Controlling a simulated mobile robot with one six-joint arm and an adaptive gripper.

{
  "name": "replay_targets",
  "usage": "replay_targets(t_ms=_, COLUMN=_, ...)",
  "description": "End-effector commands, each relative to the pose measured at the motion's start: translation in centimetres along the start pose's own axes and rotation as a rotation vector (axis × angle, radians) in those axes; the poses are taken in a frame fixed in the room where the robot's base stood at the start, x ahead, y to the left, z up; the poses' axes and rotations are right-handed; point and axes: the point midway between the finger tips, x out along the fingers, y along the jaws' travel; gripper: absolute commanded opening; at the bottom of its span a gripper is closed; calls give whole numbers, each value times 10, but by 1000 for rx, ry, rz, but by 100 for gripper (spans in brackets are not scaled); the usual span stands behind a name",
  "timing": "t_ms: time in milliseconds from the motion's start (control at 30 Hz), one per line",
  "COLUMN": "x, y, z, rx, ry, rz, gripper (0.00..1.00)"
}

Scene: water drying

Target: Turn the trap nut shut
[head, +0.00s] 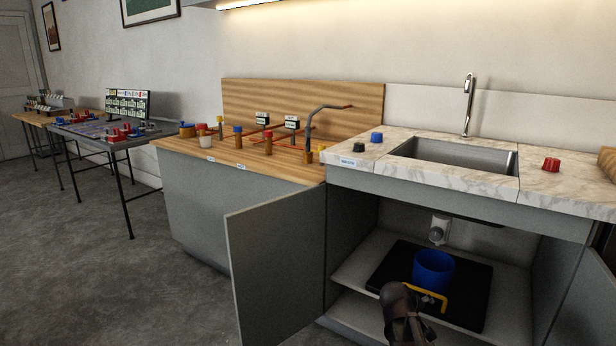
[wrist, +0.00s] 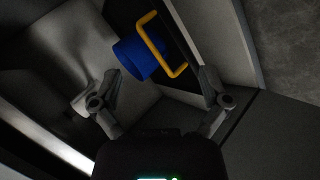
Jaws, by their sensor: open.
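The white trap (head: 439,228) hangs under the sink inside the open cabinet, in the head view. A round grey part shows on it, but the nut is too small to make out clearly. In the wrist view a pale rounded shape (wrist: 83,98) lies beside the left finger; I cannot tell whether it is the trap. A blue bucket (head: 433,268) with a yellow handle stands below the trap, and also shows beyond the fingers in the wrist view (wrist: 138,58). My gripper (wrist: 158,84) is open with nothing between its fingers. In the head view my dark arm end is in front of the bucket.
The bucket stands on a black mat (head: 485,296) on the cabinet floor. The open left door (head: 280,265) and the cabinet's side walls bound the space. Above are the marble counter (head: 400,150) and sink basin (head: 455,156). A red knob-like piece (head: 551,164) sits on the counter.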

Motion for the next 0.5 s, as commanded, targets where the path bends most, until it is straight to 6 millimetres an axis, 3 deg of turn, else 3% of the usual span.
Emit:
replay_targets(t_ms=300, x=-64, y=-82, z=50, rx=211, ry=-193, rz=-399, gripper=96)
replay_targets(t_ms=500, x=-96, y=-113, z=66, rx=263, ry=-280, rz=-559, gripper=96)
